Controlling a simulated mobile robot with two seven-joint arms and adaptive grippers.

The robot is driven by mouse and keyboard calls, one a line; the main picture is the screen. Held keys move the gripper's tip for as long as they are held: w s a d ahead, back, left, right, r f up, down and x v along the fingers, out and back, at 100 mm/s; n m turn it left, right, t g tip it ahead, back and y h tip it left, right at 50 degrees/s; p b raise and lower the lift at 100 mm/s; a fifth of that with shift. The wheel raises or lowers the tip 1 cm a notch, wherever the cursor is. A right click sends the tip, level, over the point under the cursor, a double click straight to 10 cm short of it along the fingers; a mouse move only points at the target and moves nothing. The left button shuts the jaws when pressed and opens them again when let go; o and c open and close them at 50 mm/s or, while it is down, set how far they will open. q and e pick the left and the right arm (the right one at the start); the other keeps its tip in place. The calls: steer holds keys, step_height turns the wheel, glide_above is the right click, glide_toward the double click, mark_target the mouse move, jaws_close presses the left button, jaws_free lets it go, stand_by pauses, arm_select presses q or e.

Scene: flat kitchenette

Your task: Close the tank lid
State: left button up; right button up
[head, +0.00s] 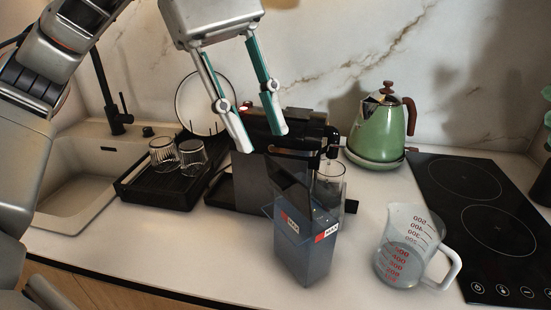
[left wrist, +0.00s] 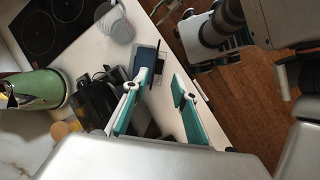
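The water tank (head: 305,250) is a clear bluish box with red and white MAX labels, standing upright on the counter in front of the coffee machine. Its dark lid (head: 290,186) stands raised and tilted at the top of the tank. The tank (left wrist: 146,57) also shows in the left wrist view, beyond my fingers, with the dark lid beside it. My left gripper (head: 264,142) is open and empty, fingers pointing down, above and behind the tank in front of the coffee machine. My right arm shows in the left wrist view (left wrist: 215,40); its finger state cannot be made out.
The coffee machine (head: 240,178) stands behind the tank, with a clear glass (head: 330,185) close by. A measuring jug (head: 405,245) stands to the right, near the hob (head: 480,205). A green kettle (head: 380,130) is at the back. Two glasses stand on a black rack (head: 165,190) beside the sink.

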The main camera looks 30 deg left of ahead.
mark_target(279, 179)
arm_select(q)
steer(key=shift+b+x, duration=0.4)
steer(key=shift+x, duration=2.4)
jaws_close()
